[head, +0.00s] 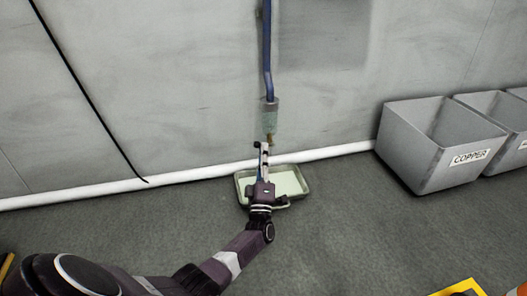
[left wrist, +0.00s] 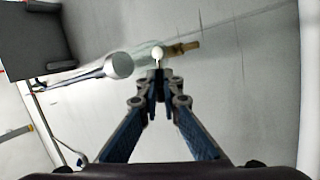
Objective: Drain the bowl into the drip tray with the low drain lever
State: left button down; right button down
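The clear greenish bowl (head: 271,120) hangs at the lower end of a blue pipe on the wall; it also shows in the left wrist view (left wrist: 145,57). A brass drain fitting (left wrist: 190,46) is at its lower end. The pale green drip tray (head: 293,184) lies on the floor below, partly hidden by my left arm. My left gripper (head: 264,148) is just under the bowl. Its fingertips (left wrist: 159,76) are together, directly at a small white knob (left wrist: 158,53) in front of the bowl. I cannot tell whether they grip it. My right gripper is out of view.
A grey bin marked COPPER (head: 430,155) stands on the right, with more bins beside it. A white pipe (head: 95,189) runs along the foot of the wall. A black cable (head: 88,98) hangs on the left. The floor around the tray is clear.

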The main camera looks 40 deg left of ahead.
pick_arm(q)
jog(key=shift+f+n+g+y, duration=0.15)
jog(key=shift+n+g+y, duration=0.1)
jog(key=shift+n+y, duration=0.35)
jog(key=shift+f+n+g+y, duration=0.15)
jog(key=shift+n+g+y, duration=0.15)
jog(key=shift+n, duration=0.5)
jog(key=shift+f+n+g+y, duration=0.25)
jog(key=shift+n+y, duration=0.55)
jog(key=shift+n, duration=0.3)
jog(key=c, duration=2.1)
grip_release()
jog(key=shift+r, duration=0.1)
jog(key=shift+r+m+h, duration=0.1)
jog(key=shift+m+h, duration=0.4)
jog(key=shift+m, duration=0.3)
